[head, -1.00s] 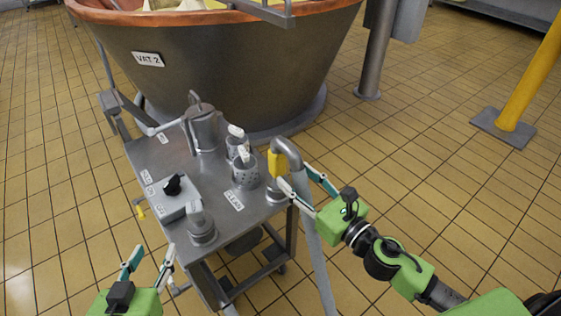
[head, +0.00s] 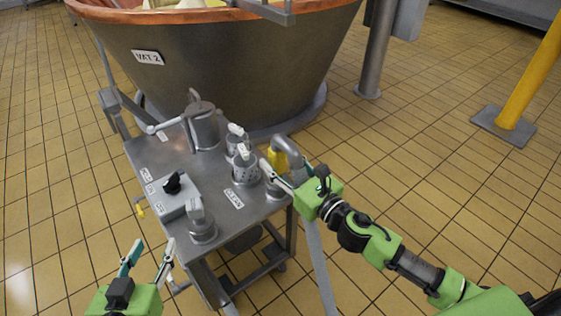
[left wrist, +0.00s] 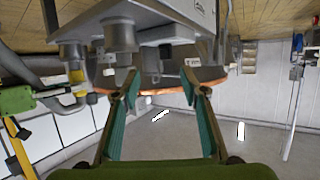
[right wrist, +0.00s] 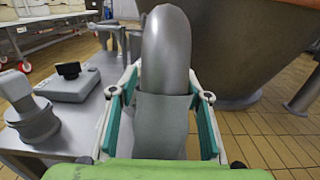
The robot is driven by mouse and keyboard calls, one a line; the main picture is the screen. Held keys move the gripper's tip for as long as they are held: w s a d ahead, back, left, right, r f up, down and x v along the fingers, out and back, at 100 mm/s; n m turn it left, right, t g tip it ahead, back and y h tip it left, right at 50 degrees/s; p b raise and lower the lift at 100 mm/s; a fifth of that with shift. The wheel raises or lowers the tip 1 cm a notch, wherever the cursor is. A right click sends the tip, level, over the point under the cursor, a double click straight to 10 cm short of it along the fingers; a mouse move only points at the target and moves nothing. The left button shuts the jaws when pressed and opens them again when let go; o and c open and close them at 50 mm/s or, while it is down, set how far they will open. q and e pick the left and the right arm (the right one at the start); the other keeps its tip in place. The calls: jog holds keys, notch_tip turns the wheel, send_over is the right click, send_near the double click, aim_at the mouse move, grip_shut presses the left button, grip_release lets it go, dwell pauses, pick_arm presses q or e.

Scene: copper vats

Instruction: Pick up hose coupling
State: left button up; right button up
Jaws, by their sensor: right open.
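The hose coupling appears to be the bent grey metal piece (head: 288,148) at the right edge of the steel cart, with a yellow part beside it; I cannot tell its exact limits. In the right wrist view the curved grey piece (right wrist: 166,50) rises between the fingers, with a wider grey sleeve (right wrist: 162,122) lower down. My right gripper (head: 287,172) is open with its fingers on either side of this piece; contact cannot be made out. My left gripper (head: 152,246) is open and empty at the cart's near left; it also shows in the left wrist view (left wrist: 160,82).
The copper-rimmed vat (head: 225,65) stands behind. Tiled floor is open at right.

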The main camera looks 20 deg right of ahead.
grip_shut()
jog(key=shift+r, duration=0.15)
